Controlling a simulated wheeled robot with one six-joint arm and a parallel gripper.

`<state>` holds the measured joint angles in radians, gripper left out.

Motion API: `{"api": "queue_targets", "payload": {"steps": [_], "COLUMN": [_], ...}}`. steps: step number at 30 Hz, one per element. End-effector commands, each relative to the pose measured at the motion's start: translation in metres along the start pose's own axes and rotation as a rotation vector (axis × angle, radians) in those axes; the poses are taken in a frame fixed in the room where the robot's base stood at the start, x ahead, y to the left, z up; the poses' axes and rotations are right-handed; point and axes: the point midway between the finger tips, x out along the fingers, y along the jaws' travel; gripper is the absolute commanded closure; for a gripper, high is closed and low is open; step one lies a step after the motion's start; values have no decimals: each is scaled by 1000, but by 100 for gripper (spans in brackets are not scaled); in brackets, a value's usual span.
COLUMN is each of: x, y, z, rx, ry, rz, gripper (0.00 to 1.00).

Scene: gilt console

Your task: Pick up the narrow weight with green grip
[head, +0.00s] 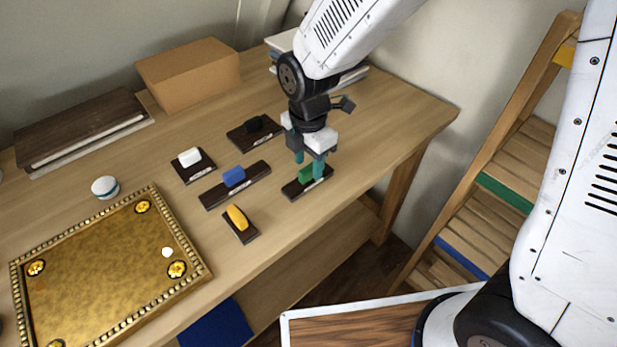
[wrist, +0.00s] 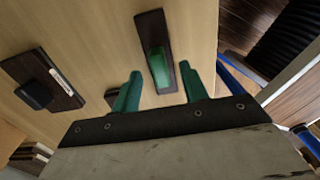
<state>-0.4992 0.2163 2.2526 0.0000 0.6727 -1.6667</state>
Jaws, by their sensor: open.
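The narrow weight with green grip (head: 293,187) lies on the wooden table near its front right edge. It has a dark narrow base and a green block on top. In the wrist view the green grip (wrist: 158,66) shows beyond and between the fingertips. My gripper (head: 309,168) is open above it, with its green fingers pointing down. In the wrist view my gripper (wrist: 160,82) has its two fingers apart, with nothing between them. In the head view the fingers partly cover the green grip. I cannot tell how high the fingertips are above the base.
Weights with black (head: 254,125), white (head: 190,158), blue (head: 234,177) and yellow (head: 237,218) grips lie to the left. A gilt tray (head: 100,285) is at the front left. A cardboard box (head: 190,72) and books (head: 80,128) stand at the back. The table's right end is clear.

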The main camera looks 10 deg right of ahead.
Motion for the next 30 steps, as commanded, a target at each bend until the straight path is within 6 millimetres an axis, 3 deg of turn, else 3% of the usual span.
{"api": "queue_targets", "payload": {"steps": [5, 13, 14, 18, 30], "x": [22, 25, 25, 25, 22], "y": [0, 0, 0, 0, 1], "z": [0, 0, 0, 0, 0], "rx": [1, 1, 1, 1, 1], "ry": [0, 0, 0, 0, 0], "rz": [-1, 0, 0, 0, 2], "gripper": [56, 56, 62, 100, 100]}}
